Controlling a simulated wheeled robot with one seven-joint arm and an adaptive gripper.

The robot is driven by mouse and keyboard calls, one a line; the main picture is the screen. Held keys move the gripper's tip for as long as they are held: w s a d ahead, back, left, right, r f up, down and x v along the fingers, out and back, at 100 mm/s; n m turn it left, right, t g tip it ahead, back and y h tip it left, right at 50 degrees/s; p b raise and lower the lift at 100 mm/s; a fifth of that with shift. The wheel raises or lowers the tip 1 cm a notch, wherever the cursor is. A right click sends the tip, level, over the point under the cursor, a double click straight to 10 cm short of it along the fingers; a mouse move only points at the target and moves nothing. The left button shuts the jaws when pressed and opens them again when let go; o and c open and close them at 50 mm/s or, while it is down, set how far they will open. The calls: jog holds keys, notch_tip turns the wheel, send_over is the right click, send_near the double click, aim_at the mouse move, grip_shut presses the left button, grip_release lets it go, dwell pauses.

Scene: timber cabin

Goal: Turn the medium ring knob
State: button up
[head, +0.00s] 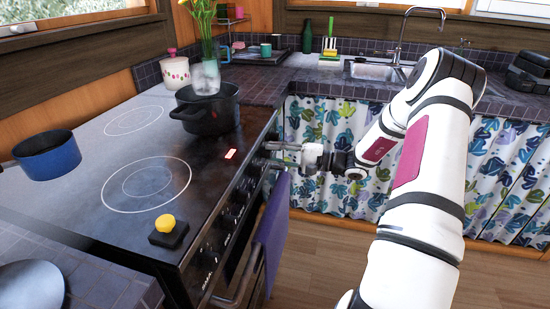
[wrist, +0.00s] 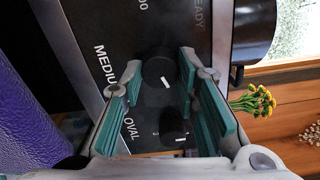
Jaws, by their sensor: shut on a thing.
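The medium ring knob (wrist: 158,72) is a dark round knob with a white mark, beside the partly covered "MEDIUM" lettering on the black stove panel in the wrist view. My gripper (wrist: 156,80) has its teal-padded fingers on either side of this knob and is shut on it. A second knob (wrist: 173,128) by the word "OVAL" lies between the fingers, nearer the palm. In the head view my gripper (head: 278,150) reaches the far part of the stove's front panel, and the held knob is hidden there.
A black pot (head: 208,112) with flowers behind it stands on the stove (head: 125,210). A blue pan (head: 48,156) stands at the left. A purple towel (head: 272,225) hangs on the oven front, close to my gripper. A black block with a yellow button (head: 168,230) sits near the stove's front edge.

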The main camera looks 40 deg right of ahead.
jog(key=n+b, duration=1.3)
jog(key=b, duration=0.2)
jog(key=shift+s+a+f+n, duration=0.1)
jog(key=shift+f+n, duration=0.05)
jog(key=shift+n, duration=0.25)
jog(key=o, duration=1.2)
jog(key=shift+c, duration=0.2)
jog(key=shift+r, duration=0.2)
jog(key=v, duration=1.2)
